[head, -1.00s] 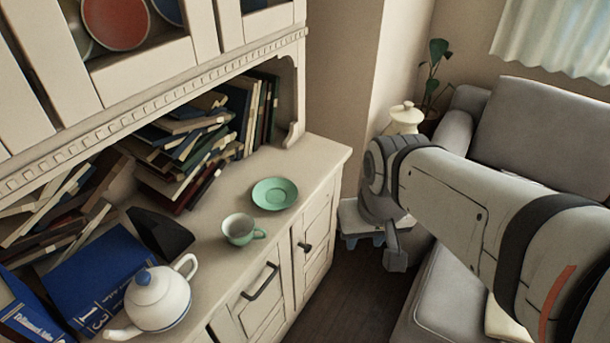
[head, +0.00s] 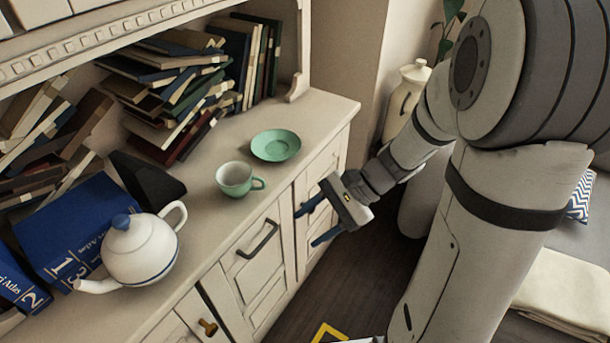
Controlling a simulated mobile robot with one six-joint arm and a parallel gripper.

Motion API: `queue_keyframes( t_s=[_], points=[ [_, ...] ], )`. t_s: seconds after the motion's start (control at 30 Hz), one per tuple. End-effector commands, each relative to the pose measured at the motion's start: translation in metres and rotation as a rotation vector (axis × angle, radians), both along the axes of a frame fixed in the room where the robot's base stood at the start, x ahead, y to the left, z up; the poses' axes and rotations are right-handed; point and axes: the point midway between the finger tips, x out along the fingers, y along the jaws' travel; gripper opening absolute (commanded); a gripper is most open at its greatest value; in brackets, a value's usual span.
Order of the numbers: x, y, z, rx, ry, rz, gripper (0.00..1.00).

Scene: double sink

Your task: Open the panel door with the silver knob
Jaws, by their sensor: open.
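The right panel door (head: 303,244) is at the right end of the cream cabinet's front and looks shut. Its small knob, seen in the earlier head view, cannot be made out now; my gripper covers that part of the door. My gripper (head: 311,224) is open, with blue fingers pointing left toward the door, one above the other. It appears close in front of the door, but I cannot tell whether it touches. Nothing shows between the fingers. A brass-coloured knob (head: 207,327) is on another door, lower left.
A dark bar handle (head: 259,239) is on the panel left of the door. A teapot (head: 140,250), green cup (head: 236,179) and saucer (head: 276,145) stand on the counter above. A yellow-edged object (head: 328,332) lies on the floor. A sofa is at right.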

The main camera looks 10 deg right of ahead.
Motion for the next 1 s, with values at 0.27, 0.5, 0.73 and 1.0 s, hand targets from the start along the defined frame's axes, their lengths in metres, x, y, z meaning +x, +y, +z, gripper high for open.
queue_keyframes(
  t_s=[0.27,0.5,0.73,1.0],
  points=[
    [0.079,-0.008,-0.102,0.401,0.310,-0.470,0.51],
    [0.141,-0.052,-0.186,0.692,0.474,-0.852,0.51],
    [0.163,-0.082,-0.223,0.816,0.519,-1.027,0.51],
    [0.181,-0.061,-0.225,0.824,0.520,-1.035,0.51]
  ],
)
